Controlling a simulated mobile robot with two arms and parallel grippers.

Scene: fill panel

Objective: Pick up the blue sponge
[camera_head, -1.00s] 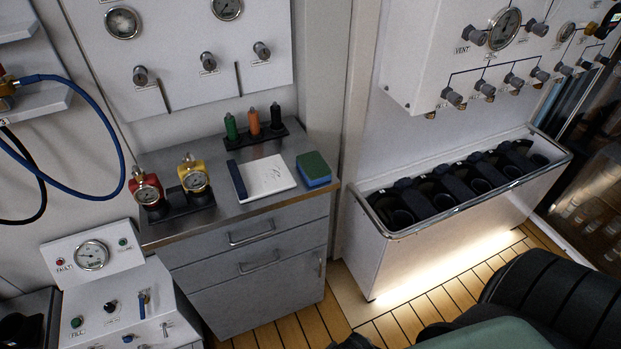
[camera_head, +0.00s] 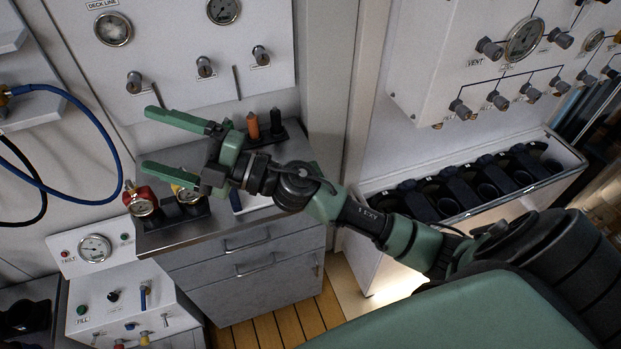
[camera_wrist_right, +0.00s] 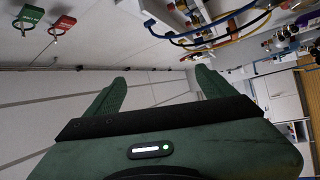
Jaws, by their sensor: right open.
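The blue sponge, which has a green top, lies on the right end of the grey cabinet top (camera_head: 165,160). In the head view it is now mostly or wholly hidden behind my right wrist and forearm. My right gripper (camera_head: 148,140) is open and empty, above the left part of the cabinet, its fingers pointing left. It is past the sponge, to its left. In the right wrist view the open fingers (camera_wrist_right: 160,78) have nothing between them and no sponge shows. My left gripper is not in view.
A red gauge valve (camera_head: 139,200) and a partly hidden yellow one stand at the cabinet's left. An orange bottle (camera_head: 253,126) stands in a rack behind. The notebook is mostly covered by my arm. A white bin (camera_head: 572,165) of dark cylinders is at right.

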